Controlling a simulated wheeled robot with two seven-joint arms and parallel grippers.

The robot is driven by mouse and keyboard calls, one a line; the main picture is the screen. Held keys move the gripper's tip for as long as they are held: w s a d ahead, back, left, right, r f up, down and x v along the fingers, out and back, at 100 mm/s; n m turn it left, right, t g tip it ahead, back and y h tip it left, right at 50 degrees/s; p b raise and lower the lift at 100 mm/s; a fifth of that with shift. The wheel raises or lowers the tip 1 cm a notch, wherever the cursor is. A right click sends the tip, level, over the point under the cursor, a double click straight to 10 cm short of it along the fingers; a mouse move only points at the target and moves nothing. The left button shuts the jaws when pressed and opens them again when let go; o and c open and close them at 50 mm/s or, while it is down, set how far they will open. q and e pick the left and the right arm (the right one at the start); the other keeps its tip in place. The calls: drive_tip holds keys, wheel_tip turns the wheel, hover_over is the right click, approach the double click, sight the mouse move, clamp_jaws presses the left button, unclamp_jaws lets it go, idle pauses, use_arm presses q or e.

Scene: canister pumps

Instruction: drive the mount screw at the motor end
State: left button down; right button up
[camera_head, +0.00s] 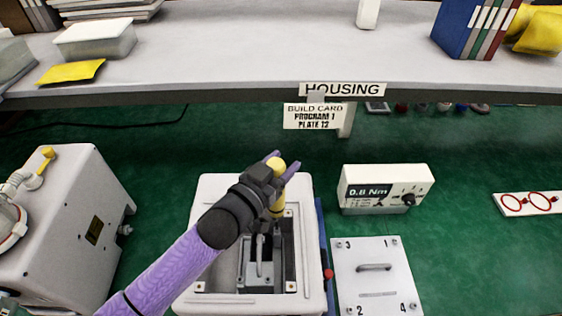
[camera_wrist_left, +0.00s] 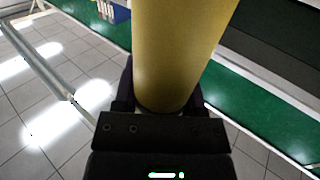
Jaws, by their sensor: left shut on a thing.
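My left gripper (camera_head: 281,168) is shut on a yellow cylindrical driver (camera_head: 277,204), held roughly upright over the far part of the white housing (camera_head: 192,240). In the left wrist view the driver (camera_wrist_left: 182,50) fills the space in front of the gripper (camera_wrist_left: 165,100). The driver's tip is not clearly visible, so I cannot tell whether it touches a screw. Inside the housing sits a grey motor unit (camera_head: 259,274) with a lever-like bar on top; my wrist and arm partly cover the housing's left side. The mount screw cannot be made out. My right gripper is out of view.
A torque box (camera_head: 386,187) reading 0.8 Nm stands right of the housing. A numbered cover plate (camera_head: 374,280) with a handle lies in front of it. A large white machine (camera_head: 65,225) stands at left. A shelf (camera_head: 230,50) with a build card (camera_head: 312,117) overhangs behind. Green mat is free at right.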

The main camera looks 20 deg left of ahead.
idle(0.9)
use_arm(q)
wheel_tip(320, 180, up, 5)
drive_tip(key=p, duration=0.6)
